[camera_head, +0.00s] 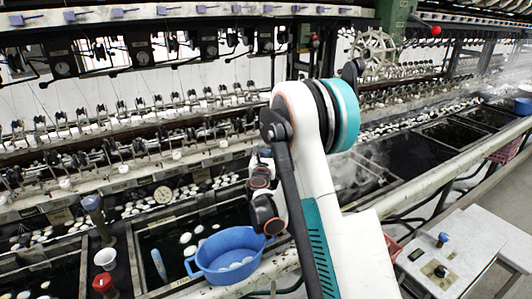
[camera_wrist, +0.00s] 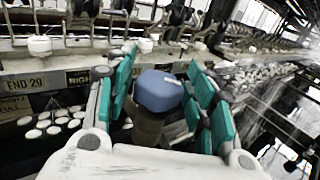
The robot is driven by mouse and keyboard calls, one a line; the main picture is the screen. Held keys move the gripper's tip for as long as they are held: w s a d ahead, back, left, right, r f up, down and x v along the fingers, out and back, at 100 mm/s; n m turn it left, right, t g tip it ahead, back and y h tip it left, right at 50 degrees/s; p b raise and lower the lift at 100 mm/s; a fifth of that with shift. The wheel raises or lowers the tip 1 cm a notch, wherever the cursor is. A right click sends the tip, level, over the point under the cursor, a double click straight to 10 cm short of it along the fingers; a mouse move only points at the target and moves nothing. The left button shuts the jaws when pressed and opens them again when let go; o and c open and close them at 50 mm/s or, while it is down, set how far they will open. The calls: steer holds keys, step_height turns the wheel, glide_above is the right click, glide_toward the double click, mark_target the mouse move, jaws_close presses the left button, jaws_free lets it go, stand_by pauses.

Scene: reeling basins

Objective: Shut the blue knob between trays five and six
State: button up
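In the wrist view a blue knob (camera_wrist: 158,91) on a dark stem stands between the two teal-padded fingers of my gripper (camera_wrist: 165,100). The fingers are apart, one on each side of the knob; whether either pad touches it I cannot tell. In the head view my arm covers the fingers and that knob. Another blue knob (camera_head: 92,203) shows there on a post at the left, beside a dark water tray (camera_head: 140,248). I see no readable tray numbers.
A red knob (camera_head: 103,283) and a white cup (camera_head: 105,259) stand near the left blue knob. A blue basin (camera_head: 228,254) with white cocoons sits at the front rim. A white box (camera_head: 452,252) with small knobs is at the right. Reeling machinery runs along the back.

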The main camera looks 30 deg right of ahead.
steer(key=c, duration=0.6)
steer(key=shift+h, duration=0.3)
steer(key=m+g+h, duration=0.2)
steer(key=shift+w+a+m+g+h+b, duration=0.1)
steer(key=shift+m+g+h+b, duration=0.25)
steer(key=shift+m+g+h, duration=0.05)
steer(key=m+g+h, duration=0.2)
steer(key=g, duration=0.1)
steer(key=m+g+h, duration=0.2)
steer(key=m+g, duration=0.1)
steer(key=shift+g, duration=0.6)
steer(key=o, duration=1.1)
